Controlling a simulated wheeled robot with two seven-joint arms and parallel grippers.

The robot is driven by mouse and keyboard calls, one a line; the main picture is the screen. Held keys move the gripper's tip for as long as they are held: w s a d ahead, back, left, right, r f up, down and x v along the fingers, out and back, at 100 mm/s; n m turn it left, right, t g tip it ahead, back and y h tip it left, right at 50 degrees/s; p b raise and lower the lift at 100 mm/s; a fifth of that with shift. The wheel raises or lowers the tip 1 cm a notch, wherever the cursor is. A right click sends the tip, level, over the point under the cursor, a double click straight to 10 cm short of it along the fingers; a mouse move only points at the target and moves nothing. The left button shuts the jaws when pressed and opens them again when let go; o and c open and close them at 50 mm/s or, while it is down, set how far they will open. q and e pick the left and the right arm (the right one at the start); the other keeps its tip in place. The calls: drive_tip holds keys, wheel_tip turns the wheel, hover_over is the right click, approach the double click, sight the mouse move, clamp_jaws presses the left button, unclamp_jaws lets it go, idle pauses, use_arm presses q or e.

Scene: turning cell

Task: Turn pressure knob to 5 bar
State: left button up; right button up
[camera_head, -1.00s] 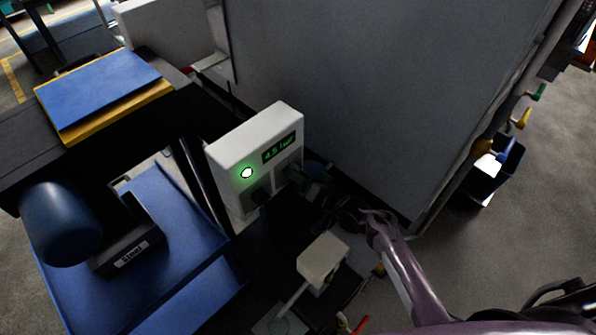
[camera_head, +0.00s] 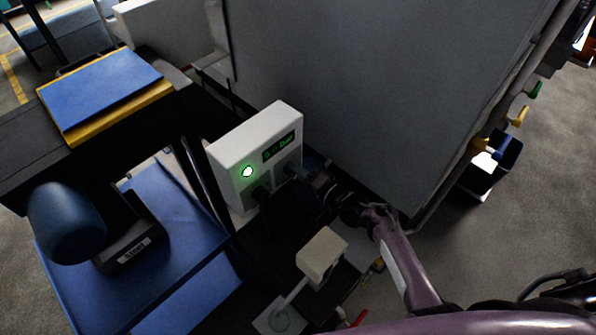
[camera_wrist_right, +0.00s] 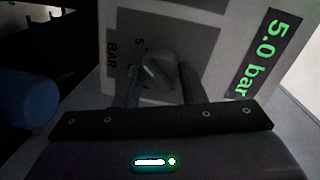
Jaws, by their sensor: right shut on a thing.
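The white control box (camera_head: 228,153) stands left of centre in the head view, with a lit green lamp (camera_head: 247,172) and a green display (camera_head: 282,147) that is too blurred to read there. In the right wrist view the display (camera_wrist_right: 262,55) reads 5.0 bar. The dark pressure knob (camera_wrist_right: 155,72) sits on the grey panel beside BAR lettering, its pale pointer line slanting. My right gripper (camera_wrist_right: 158,90) is shut on the knob, one finger on each side. In the head view my right gripper (camera_head: 298,173) reaches the box face from the right. My left gripper is not in view.
A large grey cabinet panel (camera_head: 370,90) rises behind the box. A white block on a stand (camera_head: 321,255) is close below my right arm. A blue table (camera_head: 180,215) carries a black holder (camera_head: 128,232) at the left. Coloured handles (camera_head: 520,116) are at the right.

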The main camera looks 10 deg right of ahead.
drive_tip(key=o, duration=1)
drive_tip(key=b+v, duration=0.1)
drive_tip(key=v, duration=0.7)
drive_tip(key=shift+f, duration=0.1)
